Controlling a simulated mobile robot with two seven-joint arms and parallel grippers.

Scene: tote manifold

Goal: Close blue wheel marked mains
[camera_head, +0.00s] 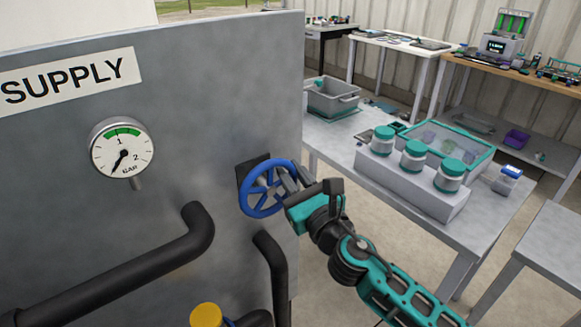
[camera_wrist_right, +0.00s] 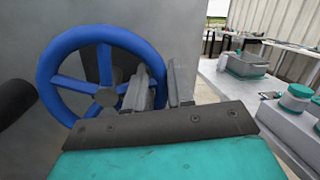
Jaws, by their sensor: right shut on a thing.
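A blue spoked wheel (camera_head: 259,203) stands on a dark plate on the right part of the grey panel (camera_head: 225,110). I see no mains label on it in these views. My right gripper (camera_head: 284,182) is at the wheel's right side, shut on its rim. In the right wrist view the blue wheel (camera_wrist_right: 65,60) fills the left side, and the right gripper's fingers (camera_wrist_right: 160,85) stand on either side of the rim's right edge. The fingers hide part of that rim. My left gripper is not in view.
A pressure gauge (camera_head: 122,148) and a SUPPLY sign (camera_head: 68,80) are on the panel. Black pipes (camera_head: 150,262) and a yellow cap (camera_head: 206,315) lie below the wheel. A table (camera_head: 350,150) with teal-lidded jars (camera_head: 413,155) and a grey tote (camera_head: 332,97) stands to the right.

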